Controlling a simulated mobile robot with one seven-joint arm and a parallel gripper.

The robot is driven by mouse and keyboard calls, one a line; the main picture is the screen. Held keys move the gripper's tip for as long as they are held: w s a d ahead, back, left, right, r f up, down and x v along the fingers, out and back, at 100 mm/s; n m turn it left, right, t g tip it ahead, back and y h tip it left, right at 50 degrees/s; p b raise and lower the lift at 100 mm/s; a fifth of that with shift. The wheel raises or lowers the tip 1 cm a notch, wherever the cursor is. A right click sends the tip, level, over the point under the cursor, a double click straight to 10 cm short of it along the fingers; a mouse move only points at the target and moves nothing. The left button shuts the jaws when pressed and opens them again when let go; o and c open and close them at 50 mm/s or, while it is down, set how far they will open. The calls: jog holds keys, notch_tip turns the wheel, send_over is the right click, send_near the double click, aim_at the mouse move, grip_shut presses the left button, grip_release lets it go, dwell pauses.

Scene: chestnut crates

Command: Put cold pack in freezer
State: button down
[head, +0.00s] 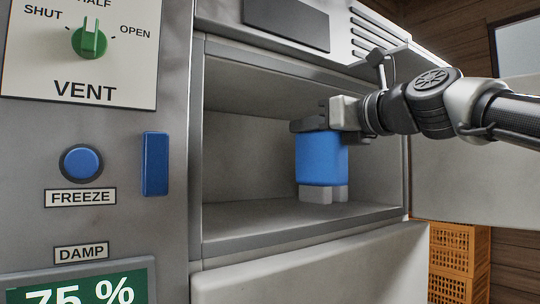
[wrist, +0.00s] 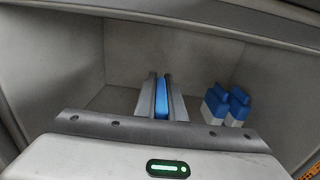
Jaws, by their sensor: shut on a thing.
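The cold pack (head: 321,158) is a blue block hanging upright below my gripper (head: 312,125), inside the open freezer compartment (head: 240,212). My gripper reaches in from the right and is shut on the pack's upper part. In the wrist view the blue pack (wrist: 161,100) shows as a narrow strip between the two fingers of my gripper (wrist: 161,80). In the head view the pack partly hides pale blocks behind or beneath it; whether its underside touches the floor I cannot tell.
Two blue-topped white packs (wrist: 215,103) stand inside at the right of the wrist view. Compartment floor at left is clear. A pale open door panel (head: 470,185) is at right, with orange crates (head: 457,262) below. Left panel carries a green vent knob (head: 89,40) and blue FREEZE button (head: 81,163).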

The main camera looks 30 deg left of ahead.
jog(key=p+x, duration=0.6)
jog(key=x, duration=0.6)
notch_tip(320, 180, down, 7)
jog(key=shift+w+a+b, duration=0.2)
jog(key=shift+a+b, duration=0.15)
jog(key=shift+b, duration=0.05)
jog(key=shift+f, duration=0.2)
jog(key=c, duration=1.8)
grip_release()
jog(key=shift+c, duration=0.2)
